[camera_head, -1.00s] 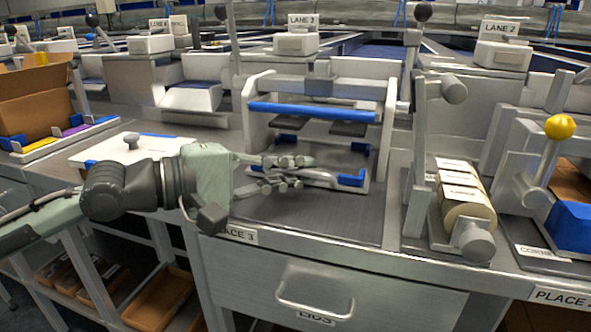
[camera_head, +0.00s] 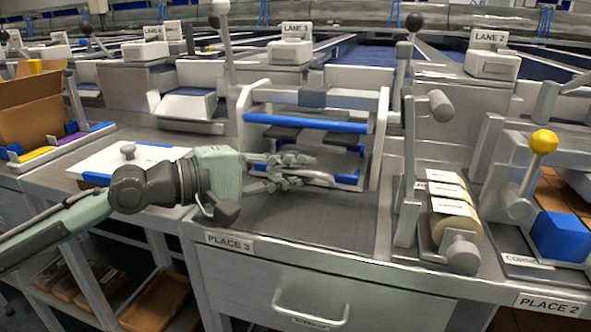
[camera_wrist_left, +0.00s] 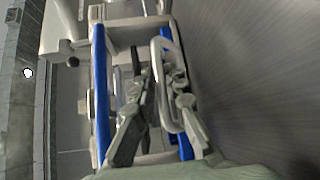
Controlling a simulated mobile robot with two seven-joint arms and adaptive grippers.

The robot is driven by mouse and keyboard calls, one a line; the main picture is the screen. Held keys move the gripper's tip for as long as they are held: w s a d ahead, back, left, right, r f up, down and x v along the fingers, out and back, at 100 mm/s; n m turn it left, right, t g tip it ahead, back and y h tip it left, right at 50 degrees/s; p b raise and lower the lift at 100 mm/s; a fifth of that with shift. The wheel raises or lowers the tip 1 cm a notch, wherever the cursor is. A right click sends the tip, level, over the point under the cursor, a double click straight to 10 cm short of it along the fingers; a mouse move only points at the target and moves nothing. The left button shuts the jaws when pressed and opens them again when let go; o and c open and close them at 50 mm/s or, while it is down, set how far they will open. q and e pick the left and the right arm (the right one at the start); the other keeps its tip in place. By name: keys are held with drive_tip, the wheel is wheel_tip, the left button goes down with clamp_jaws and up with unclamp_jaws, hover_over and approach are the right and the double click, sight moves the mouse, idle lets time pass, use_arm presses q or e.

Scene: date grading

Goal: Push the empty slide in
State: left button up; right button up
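The slide (camera_head: 346,179) is a low grey tray with blue corner pieces, partly inside the grey frame of the lane 3 station. I see no item on the part that shows. Its pale metal loop handle (camera_wrist_left: 163,92) shows in the left wrist view. My left gripper (camera_head: 300,171) is at the slide's near edge, fingers pointing right and spread apart. In the left wrist view the fingers (camera_wrist_left: 158,72) lie by the handle, one on each side or overlapping it; contact is unclear. The fingers hide part of the slide. My right gripper is in neither view.
A blue bar (camera_head: 305,123) crosses the station frame above the slide. A white board with a knob (camera_head: 128,152) lies to the left. A lever post and a labelled roll (camera_head: 455,220) stand to the right. The counter (camera_head: 300,220) before the slide is clear.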

use_arm(q)
drive_tip(key=o, duration=0.3)
drive_tip(key=shift+d, duration=0.1)
drive_tip(key=v, duration=1.2)
